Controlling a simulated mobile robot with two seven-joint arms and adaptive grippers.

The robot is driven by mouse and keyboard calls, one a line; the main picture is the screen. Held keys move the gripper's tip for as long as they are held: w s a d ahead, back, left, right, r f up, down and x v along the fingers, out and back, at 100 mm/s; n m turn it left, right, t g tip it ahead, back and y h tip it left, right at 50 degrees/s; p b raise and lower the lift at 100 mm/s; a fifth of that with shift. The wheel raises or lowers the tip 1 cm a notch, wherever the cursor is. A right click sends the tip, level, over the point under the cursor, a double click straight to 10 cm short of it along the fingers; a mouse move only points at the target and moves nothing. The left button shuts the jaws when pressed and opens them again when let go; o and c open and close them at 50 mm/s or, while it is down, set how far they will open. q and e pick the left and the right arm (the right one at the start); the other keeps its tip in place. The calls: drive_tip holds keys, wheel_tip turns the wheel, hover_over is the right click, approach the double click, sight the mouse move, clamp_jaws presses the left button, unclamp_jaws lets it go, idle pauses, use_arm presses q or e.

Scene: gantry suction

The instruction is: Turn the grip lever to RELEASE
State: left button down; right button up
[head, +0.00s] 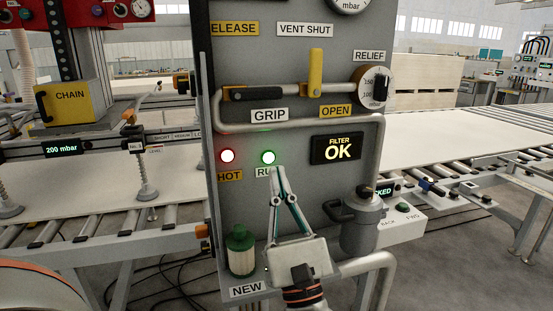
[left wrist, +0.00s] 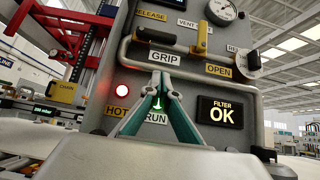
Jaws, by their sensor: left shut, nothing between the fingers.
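My right gripper is not in view.
A yellow upright lever (head: 315,72) stands right of the grip lever, between VENT SHUT and OPEN. A green-topped canister (head: 241,252) and grey filter housing (head: 361,228) flank my gripper below. A FILTER OK display (head: 337,148) is at right.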

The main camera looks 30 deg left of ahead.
sight(268, 118)
use_arm(q)
drive_tip(key=p+x, duration=0.2)
drive_tip(key=x, duration=0.6)
drive_tip(key=shift+r, duration=0.35)
wheel_tip(268, 118, up, 3)
drive_tip(key=shift+w+a+r+p, duration=0.1)
drive_tip(key=shift+a+p, duration=0.05)
drive_tip(key=shift+p, duration=0.75)
drive_tip(key=shift+r, duration=0.35)
